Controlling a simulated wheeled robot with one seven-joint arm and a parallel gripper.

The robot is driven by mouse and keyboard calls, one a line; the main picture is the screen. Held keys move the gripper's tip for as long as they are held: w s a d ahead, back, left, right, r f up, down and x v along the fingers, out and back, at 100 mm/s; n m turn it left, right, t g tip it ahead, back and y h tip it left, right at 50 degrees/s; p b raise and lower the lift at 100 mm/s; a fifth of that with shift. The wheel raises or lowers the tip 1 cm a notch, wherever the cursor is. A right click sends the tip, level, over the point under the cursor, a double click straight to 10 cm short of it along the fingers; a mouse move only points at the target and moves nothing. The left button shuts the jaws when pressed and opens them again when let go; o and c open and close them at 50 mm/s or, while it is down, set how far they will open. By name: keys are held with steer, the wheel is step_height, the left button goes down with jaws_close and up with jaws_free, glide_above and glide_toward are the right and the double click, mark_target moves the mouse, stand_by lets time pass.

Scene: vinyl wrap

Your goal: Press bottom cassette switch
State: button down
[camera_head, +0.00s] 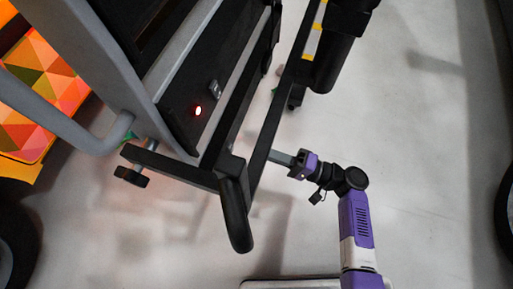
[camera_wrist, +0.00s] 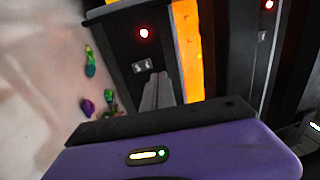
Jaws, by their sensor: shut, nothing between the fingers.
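A black panel (camera_head: 185,75) on the machine carries a lit red light (camera_head: 198,110) and a small grey switch (camera_head: 214,88) in the head view. In the wrist view a small pale switch (camera_wrist: 142,66) sits below a red light (camera_wrist: 144,33) on a dark panel. I cannot tell for sure which is the bottom cassette switch. My gripper (camera_head: 276,156) is at the lower right of the machine, by its black frame bar. In the wrist view its grey fingers (camera_wrist: 156,84) are together and empty, their tips just below the pale switch; contact cannot be told.
A long black frame bar (camera_head: 272,135) and a black post (camera_head: 235,215) stand close to my gripper. A second red light (camera_wrist: 268,5) shows on another dark panel at right. Small colourful objects (camera_wrist: 88,105) lie on the floor. The floor (camera_head: 420,130) at right is clear.

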steer(key=s+d+r+p, duration=0.1)
steer(key=s+d, duration=0.1)
steer(key=d, duration=0.4)
steer(key=shift+s+d, duration=0.15)
steer(key=shift+d, duration=0.1)
stand_by(0.3)
